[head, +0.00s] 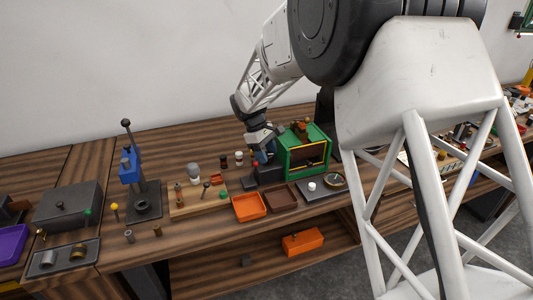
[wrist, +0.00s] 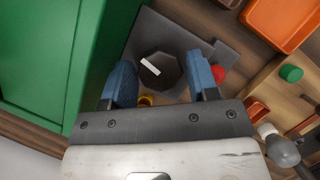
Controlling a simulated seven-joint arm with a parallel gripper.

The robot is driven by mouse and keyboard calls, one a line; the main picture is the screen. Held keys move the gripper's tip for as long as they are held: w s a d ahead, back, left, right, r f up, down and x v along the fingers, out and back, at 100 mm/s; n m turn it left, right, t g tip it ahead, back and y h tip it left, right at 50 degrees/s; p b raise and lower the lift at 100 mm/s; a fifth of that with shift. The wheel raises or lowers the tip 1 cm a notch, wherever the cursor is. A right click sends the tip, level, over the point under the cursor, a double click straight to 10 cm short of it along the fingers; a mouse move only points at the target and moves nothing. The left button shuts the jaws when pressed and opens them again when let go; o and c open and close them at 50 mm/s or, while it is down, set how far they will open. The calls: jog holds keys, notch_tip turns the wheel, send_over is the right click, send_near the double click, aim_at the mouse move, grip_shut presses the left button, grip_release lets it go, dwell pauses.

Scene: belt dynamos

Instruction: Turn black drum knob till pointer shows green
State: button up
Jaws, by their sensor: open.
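The black drum knob (wrist: 168,75) is a dark, many-sided disc with a white pointer bar (wrist: 150,67) on its top, on a dark grey box. The bar slants from upper left to lower right in the wrist view. A red round mark (wrist: 218,73) is right of the knob, and a yellow one (wrist: 146,100) is below it, partly hidden by my gripper. No green mark shows beside the knob. My gripper (wrist: 161,67) is open, its blue fingers on either side of the knob; contact cannot be told. In the head view my gripper (head: 263,157) is over the dark box (head: 268,174), hiding the knob.
A green cabinet (head: 303,151) stands close on the right of the box in the head view and fills the left of the wrist view (wrist: 50,60). An orange tray (head: 249,206) and a brown tray (head: 281,197) lie in front. A wooden board (head: 198,203) with tools is left.

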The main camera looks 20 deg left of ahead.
jog(key=c, duration=0.6)
jog(key=shift+m+g, duration=0.3)
jog(key=shift+m, duration=0.5)
jog(key=shift+c, duration=0.2)
jog(key=o, duration=0.6)
jog(key=shift+o, duration=0.2)
jog(key=v, duration=0.7)
jog(key=shift+r, duration=0.35)
jog(key=shift+a, duration=0.1)
